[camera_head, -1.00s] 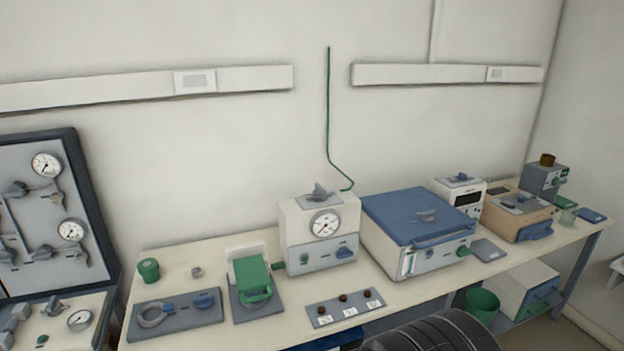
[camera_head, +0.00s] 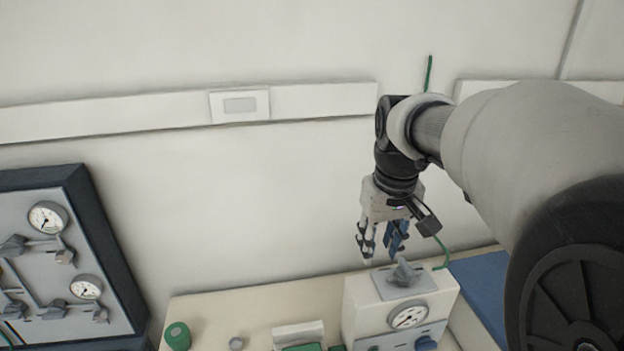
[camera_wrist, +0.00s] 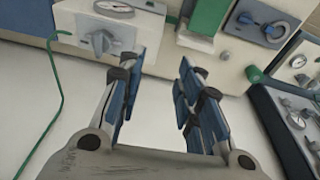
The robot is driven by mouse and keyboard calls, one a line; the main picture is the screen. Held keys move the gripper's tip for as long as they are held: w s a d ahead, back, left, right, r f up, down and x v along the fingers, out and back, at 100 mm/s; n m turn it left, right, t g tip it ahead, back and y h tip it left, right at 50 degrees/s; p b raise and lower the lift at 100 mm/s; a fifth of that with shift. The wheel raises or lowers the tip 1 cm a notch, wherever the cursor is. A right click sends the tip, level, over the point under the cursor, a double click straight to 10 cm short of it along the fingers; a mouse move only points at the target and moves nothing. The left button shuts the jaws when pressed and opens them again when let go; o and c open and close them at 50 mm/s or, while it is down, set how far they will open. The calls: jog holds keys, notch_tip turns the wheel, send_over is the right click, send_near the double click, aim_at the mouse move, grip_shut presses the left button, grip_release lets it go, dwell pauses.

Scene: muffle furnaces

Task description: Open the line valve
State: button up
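A grey valve knob (camera_head: 405,274) sits on a plate on top of the pale box (camera_head: 358,305) with a round gauge (camera_head: 408,316); a green line runs up the wall beside it. I cannot tell for sure that this knob is the line valve. My gripper (camera_head: 380,248) hangs just above and left of the knob, open and empty, fingers down. In the wrist view the knob (camera_wrist: 100,42) lies left of my gripper (camera_wrist: 158,70), with a gap between. Other grey valve handles (camera_head: 57,310) are on the wall panel at the left.
The dark-framed panel (camera_head: 77,205) with gauges stands at the left. A blue-topped unit (camera_head: 485,285) is right of the box, partly behind my arm. The green line (camera_wrist: 50,125) hangs at the left in the wrist view. Wall trunking (camera_head: 165,108) runs behind.

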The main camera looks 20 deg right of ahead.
jog(key=w+d+r+g+p, duration=0.1)
jog(key=w+d+p, duration=0.3)
jog(key=w+d, duration=0.25)
jog(key=g+p, duration=0.1)
jog(key=p, duration=0.3)
send_over(407, 266)
notch_tip(407, 266, down, 3)
jog(key=shift+y, duration=0.3)
notch_tip(407, 266, down, 18)
jog(key=shift+r+b, duration=0.2)
jog(key=shift+b, duration=0.15)
jog(key=shift+c, duration=0.5)
grip_shut()
